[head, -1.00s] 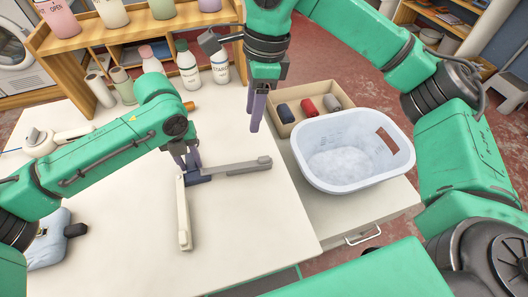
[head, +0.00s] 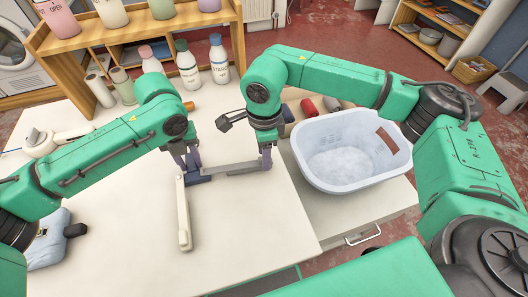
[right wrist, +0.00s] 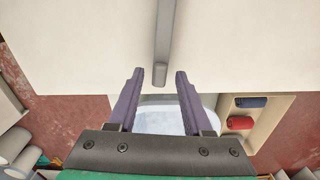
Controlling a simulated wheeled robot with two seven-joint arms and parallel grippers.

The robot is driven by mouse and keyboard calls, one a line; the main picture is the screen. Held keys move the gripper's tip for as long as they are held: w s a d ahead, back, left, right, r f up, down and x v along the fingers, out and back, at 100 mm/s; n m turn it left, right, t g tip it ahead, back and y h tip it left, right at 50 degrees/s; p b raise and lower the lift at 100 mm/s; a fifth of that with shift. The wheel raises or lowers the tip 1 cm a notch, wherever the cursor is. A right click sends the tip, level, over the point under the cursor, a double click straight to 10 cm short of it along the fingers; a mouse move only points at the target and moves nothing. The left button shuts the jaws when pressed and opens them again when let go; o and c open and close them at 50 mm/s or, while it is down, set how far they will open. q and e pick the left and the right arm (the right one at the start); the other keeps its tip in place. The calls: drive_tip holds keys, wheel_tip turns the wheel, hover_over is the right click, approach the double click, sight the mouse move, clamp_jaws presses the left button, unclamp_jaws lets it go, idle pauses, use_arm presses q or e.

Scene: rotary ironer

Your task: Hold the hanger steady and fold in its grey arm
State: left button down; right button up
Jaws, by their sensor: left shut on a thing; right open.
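The hanger lies on the white table with a dark blue hub (head: 200,178), a cream arm (head: 184,215) pointing to the near edge and a grey arm (head: 235,168) pointing right. My left gripper (head: 191,168) is shut on the hanger at its hub and hides part of it. My right gripper (head: 266,160) is lowered at the free end of the grey arm. In the right wrist view the right gripper (right wrist: 154,75) is open, and the grey arm's end (right wrist: 161,72) shows between its purple fingertips, touching neither.
A pale laundry basket (head: 350,150) stands right of the table, by a box with rolled cloths (head: 306,107). Bottles (head: 188,68) stand at the back. An iron-like tool (head: 42,143) lies at the left. The front table surface is clear.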

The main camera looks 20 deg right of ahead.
clamp_jaws()
drive_tip(key=shift+r, duration=0.1)
idle(1.2)
